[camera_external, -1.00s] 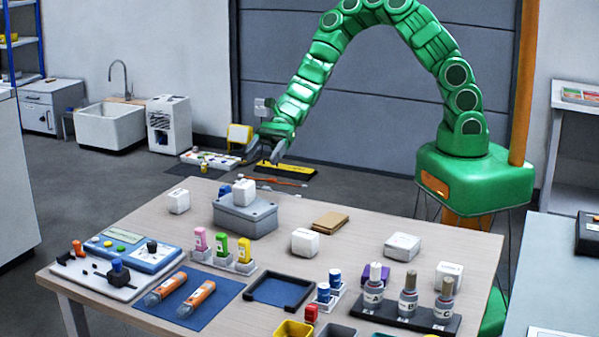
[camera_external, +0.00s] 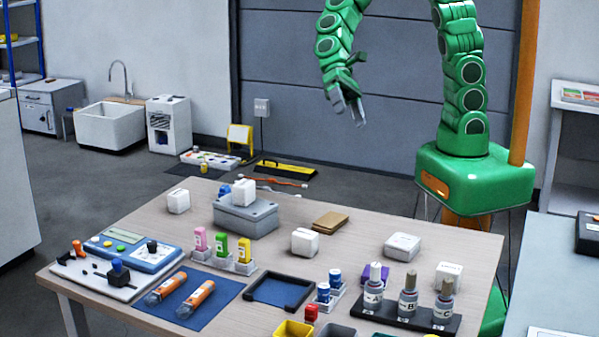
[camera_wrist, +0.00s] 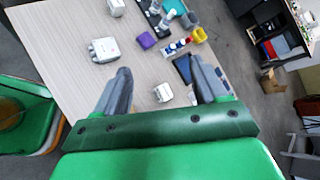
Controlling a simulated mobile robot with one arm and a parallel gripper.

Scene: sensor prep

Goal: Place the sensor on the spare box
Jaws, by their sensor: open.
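A grey lidded box (camera_external: 245,219) stands at the back left of the table, with a white block (camera_external: 244,192) and a small blue piece (camera_external: 225,191) on its lid. Other white blocks stand on the table: one left of the box (camera_external: 178,201), one right of it (camera_external: 305,242), and a flatter one (camera_external: 402,247). I cannot tell which thing is the sensor or the spare box. My gripper (camera_external: 349,112) is open and empty, high beyond the table's back edge. In the wrist view, a white block (camera_wrist: 163,92) shows between the open fingers (camera_wrist: 163,86), well below them.
A brown pad (camera_external: 331,222) lies right of the box. Bottles on a black rack (camera_external: 410,318), a purple block (camera_external: 376,274), a black-rimmed tray (camera_external: 279,291) and a blue mat (camera_external: 190,297) with orange tubes fill the front.

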